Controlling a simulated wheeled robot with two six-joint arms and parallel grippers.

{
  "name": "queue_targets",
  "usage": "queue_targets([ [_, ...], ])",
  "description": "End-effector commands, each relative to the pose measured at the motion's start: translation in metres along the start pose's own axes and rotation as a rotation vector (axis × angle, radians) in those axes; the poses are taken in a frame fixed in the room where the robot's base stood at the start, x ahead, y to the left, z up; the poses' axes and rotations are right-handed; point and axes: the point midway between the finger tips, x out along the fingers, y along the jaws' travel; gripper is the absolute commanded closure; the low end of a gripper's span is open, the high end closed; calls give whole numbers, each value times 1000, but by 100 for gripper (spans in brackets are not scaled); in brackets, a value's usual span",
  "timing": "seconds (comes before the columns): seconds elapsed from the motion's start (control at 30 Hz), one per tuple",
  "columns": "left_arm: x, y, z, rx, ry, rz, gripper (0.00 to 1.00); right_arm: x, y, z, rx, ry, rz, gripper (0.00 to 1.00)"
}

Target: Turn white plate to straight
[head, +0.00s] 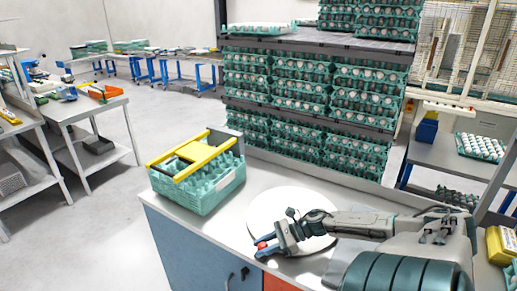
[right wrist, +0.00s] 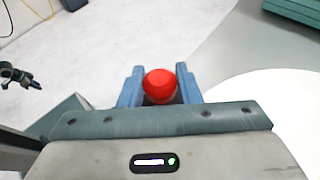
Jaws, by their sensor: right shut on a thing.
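The round white plate (head: 262,207) lies flat on the grey counter, partly hidden by my right arm. It also shows at the right of the right wrist view (right wrist: 285,110). A red knob (head: 262,245) is at the plate's front-left edge; it shows clearly in the right wrist view (right wrist: 159,86). My right gripper (head: 259,247) reaches in from the right over the plate. Its blue fingers are on both sides of the red knob, shut on it. Whether the knob is fixed to the plate is hidden. My left gripper does not show in the head view.
A green crate (head: 212,194) with yellow bars stands on the counter left of the plate. Stacked egg trays (head: 300,85) rise behind the counter. The counter's front edge is close to the gripper. A small dark object (right wrist: 18,75) at the right wrist view's left is unclear.

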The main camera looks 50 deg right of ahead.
Motion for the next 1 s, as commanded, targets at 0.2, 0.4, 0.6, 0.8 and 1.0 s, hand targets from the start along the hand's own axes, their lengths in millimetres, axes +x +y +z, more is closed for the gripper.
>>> queue_targets([
  [0.2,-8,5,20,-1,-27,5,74,-9,8,2,-23,-6,58,100],
  [0.4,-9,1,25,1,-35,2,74,-12,10,0,-31,-7,75,100],
  [0.6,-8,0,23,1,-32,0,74,-12,11,0,-31,-7,76,100],
  [0.8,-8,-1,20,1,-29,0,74,-12,11,0,-31,-7,76,54],
  [1.0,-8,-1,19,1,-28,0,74,-12,11,-1,-30,-6,75,49],
])
